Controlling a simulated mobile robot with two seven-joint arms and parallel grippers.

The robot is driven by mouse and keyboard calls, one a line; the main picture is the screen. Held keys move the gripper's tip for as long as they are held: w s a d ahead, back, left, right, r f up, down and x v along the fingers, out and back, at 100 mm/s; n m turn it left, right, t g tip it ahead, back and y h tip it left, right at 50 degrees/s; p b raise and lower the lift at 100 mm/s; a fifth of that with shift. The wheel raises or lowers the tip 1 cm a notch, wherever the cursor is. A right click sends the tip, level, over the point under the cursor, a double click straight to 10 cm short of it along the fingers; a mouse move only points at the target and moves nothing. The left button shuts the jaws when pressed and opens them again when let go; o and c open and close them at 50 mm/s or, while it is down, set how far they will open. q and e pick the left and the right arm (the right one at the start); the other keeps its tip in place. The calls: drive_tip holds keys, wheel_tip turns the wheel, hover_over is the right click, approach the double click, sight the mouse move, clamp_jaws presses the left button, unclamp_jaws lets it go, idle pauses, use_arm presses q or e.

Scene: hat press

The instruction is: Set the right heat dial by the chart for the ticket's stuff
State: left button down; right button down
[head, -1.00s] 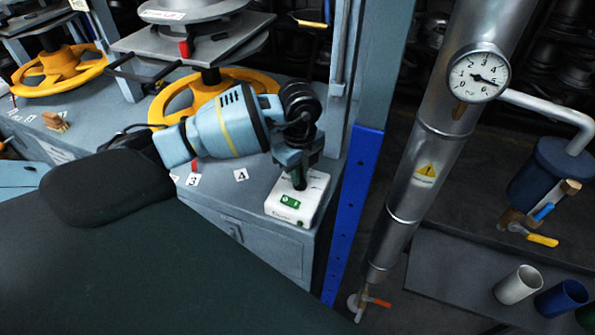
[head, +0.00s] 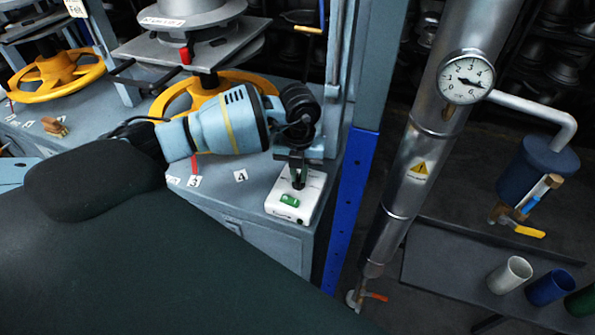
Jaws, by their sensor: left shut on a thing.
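A white control box (head: 284,209) with a small green panel sits at the right front corner of the grey bench (head: 235,208). My left gripper (head: 298,183) reaches down onto it from above. It is shut on a small dark dial on the top of the box, mostly hidden by the fingers. The dial's pointer and scale cannot be read. A small paper tag (head: 76,7) hangs at the top left, its writing too small to read surely. No readable heat chart shows. My right gripper is not in view.
Presses with yellow handwheels (head: 60,73) stand along the bench. Number cards (head: 240,176) lie near my left arm. A blue post (head: 350,205) and a steel pipe with a gauge (head: 466,77) stand right of the box.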

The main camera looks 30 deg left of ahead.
use_arm(q)
drive_tip(key=m, duration=0.4)
drive_tip(key=shift+m, duration=0.3)
drive_tip(key=m, duration=0.5)
drive_tip(key=shift+d, duration=0.15)
idle(0.3)
drive_tip(key=c, duration=1.5)
unclamp_jaws()
drive_tip(key=shift+r, duration=3.9)
drive_tip(key=shift+s, duration=0.1)
